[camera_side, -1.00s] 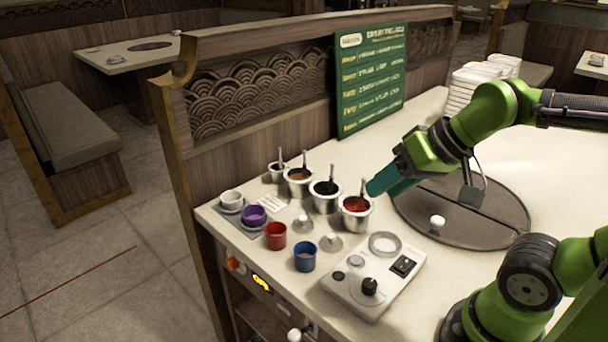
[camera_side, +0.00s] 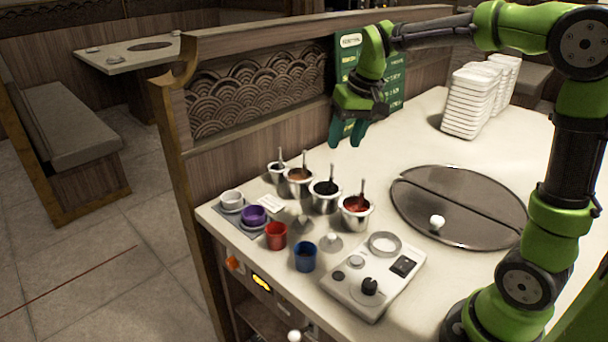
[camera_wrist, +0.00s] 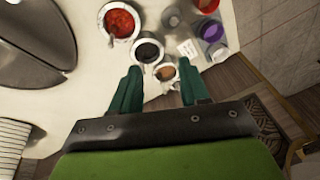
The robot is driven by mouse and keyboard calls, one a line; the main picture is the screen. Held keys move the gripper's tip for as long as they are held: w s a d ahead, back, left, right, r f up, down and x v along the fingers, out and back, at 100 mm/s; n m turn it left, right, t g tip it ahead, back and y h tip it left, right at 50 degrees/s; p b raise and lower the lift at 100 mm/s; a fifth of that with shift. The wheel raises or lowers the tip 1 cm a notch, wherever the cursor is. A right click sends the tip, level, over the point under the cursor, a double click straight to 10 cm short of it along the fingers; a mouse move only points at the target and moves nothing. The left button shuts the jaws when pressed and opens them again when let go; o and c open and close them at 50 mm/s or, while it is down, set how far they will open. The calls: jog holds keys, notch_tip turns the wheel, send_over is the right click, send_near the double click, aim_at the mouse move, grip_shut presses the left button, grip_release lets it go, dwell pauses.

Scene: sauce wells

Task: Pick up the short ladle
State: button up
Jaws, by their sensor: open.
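Several metal sauce pots stand in a row, each with an upright ladle handle. The back pot (camera_side: 277,173) is smallest; then come the brown-sauce pot (camera_side: 293,188), the dark-sauce pot (camera_side: 323,204) and the red-sauce pot (camera_side: 355,218). The ladle handles look similar in length, so I cannot tell which is the short ladle. My gripper (camera_side: 347,141) is open and empty, fingers down, above the counter behind the pots. In the wrist view the brown-sauce pot (camera_wrist: 166,72) shows between the fingertips, with the dark-sauce pot (camera_wrist: 148,51) just beyond.
White, purple (camera_side: 253,214), red (camera_side: 276,236) and blue (camera_side: 304,257) cups stand in front of the pots, with metal lids between. A control box (camera_side: 350,287) sits at right. A green menu board (camera_side: 395,85) and wooden partition (camera_side: 240,147) stand behind.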

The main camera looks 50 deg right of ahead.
aim_at(333, 163)
jog(key=w+d+n+g, duration=0.1)
jog(key=w+d+g, duration=0.2)
jog(key=w+d, duration=0.6)
jog(key=shift+h, duration=0.3)
jog(key=f, duration=0.5)
jog(key=a+f, duration=0.1)
jog(key=f, duration=1)
jog(key=shift+w+a+f, duration=0.1)
jog(key=shift+a+f, duration=0.1)
jog(key=shift+f, duration=0.05)
grip_shut()
